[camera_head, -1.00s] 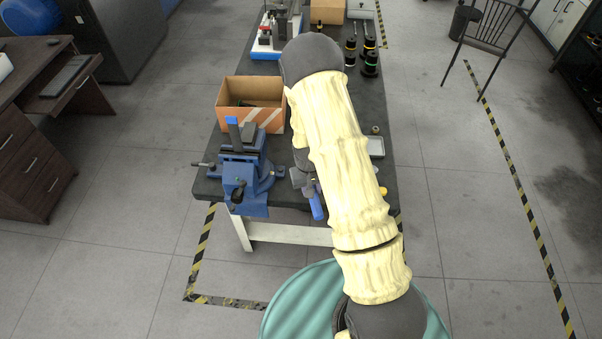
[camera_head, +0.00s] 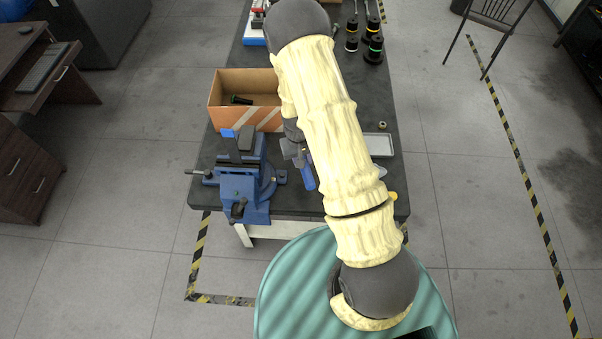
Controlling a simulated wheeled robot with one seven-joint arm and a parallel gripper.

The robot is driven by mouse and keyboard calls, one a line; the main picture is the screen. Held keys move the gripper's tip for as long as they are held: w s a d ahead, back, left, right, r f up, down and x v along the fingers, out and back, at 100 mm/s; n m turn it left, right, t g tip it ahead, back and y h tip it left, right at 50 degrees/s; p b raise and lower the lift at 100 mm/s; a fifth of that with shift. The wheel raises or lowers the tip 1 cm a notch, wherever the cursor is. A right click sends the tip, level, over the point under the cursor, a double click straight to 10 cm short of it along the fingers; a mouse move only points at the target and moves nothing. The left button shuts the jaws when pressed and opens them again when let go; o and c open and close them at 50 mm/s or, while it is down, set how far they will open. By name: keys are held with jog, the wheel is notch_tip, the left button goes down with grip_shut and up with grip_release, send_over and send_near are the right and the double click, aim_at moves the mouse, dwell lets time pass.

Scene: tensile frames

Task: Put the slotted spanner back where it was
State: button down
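I cannot make out the slotted spanner for certain. My arm, in cream covers, reaches across the right half of the bench and hides much of it. The grey and blue end of my gripper (camera_head: 300,163) shows partly at the arm's left side, above the bench to the right of the blue vise (camera_head: 243,190). Its fingertips are not clear, and I cannot tell whether it holds anything. The vise stands at the bench's near left corner. A cardboard box (camera_head: 229,116) behind the vise holds a dark, slender item (camera_head: 241,100).
The dark bench (camera_head: 398,180) has a grey tray (camera_head: 378,144), a small ring-shaped part (camera_head: 382,125) and a yellow item (camera_head: 392,196) at right. Several black spools (camera_head: 373,48) stand farther back. A desk (camera_head: 30,110) is at left, a chair (camera_head: 493,20) at far right.

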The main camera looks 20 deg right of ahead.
jog(key=shift+s+d+b, duration=0.2)
jog(key=shift+s+b, duration=0.1)
jog(key=shift+s, duration=0.05)
jog(key=shift+w+f+m+b, duration=0.15)
jog(key=shift+m+b, duration=0.25)
jog(key=shift+b, duration=0.85)
jog(key=m+b, duration=0.1)
jog(key=b, duration=0.3)
jog(key=r+m+b, duration=0.1)
jog(key=b, duration=0.1)
jog(key=shift+s+a, duration=0.15)
jog(key=shift+s, duration=0.15)
jog(key=shift+s+a+r+m+b, duration=0.1)
jog(key=shift+s+r+m+b, duration=0.1)
jog(key=shift+r+m+b, duration=0.35)
jog(key=shift+f, duration=2.95)
